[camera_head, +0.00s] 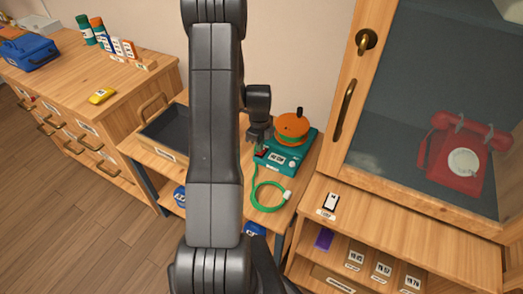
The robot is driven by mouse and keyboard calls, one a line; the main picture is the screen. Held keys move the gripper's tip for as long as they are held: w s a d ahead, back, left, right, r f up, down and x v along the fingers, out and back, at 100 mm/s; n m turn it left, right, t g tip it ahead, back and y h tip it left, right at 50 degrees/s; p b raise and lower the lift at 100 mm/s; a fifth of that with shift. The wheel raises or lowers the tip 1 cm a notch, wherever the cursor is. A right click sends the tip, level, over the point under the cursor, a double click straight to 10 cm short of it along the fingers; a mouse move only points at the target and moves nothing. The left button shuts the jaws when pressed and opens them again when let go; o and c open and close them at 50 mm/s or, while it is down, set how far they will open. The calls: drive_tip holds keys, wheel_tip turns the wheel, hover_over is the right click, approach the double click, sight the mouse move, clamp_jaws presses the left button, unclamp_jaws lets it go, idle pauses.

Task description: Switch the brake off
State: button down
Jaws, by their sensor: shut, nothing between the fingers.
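A teal device (300,167) with a round orange top part (291,128) and a small white knob stands on the wooden table right of my arm. It bears a white label too small to read. A small dark and red part (261,154) sits at its left edge, just below my gripper; it may be the brake switch, but I cannot tell its position. My gripper (259,138) is shut and empty, pointing down close above that part. I cannot tell if they touch. A green cord (256,190) loops from the device to a pale plug (286,195).
A glass-doored cabinet (347,110) on the right holds a red dial phone (463,160). A dark tray or open drawer (170,132) lies left of my arm.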

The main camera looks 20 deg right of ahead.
drive_tip(key=shift+f+b, duration=0.55)
drive_tip(key=shift+f, duration=0.2)
drive_tip(key=shift+r, duration=0.1)
drive_tip(key=shift+r+p, duration=2.05)
drive_tip(key=shift+r, duration=1.45)
drive_tip(key=shift+f, duration=0.15)
wheel_tip(320, 180, down, 7)
drive_tip(key=b, duration=0.4)
drive_tip(key=shift+r, duration=0.25)
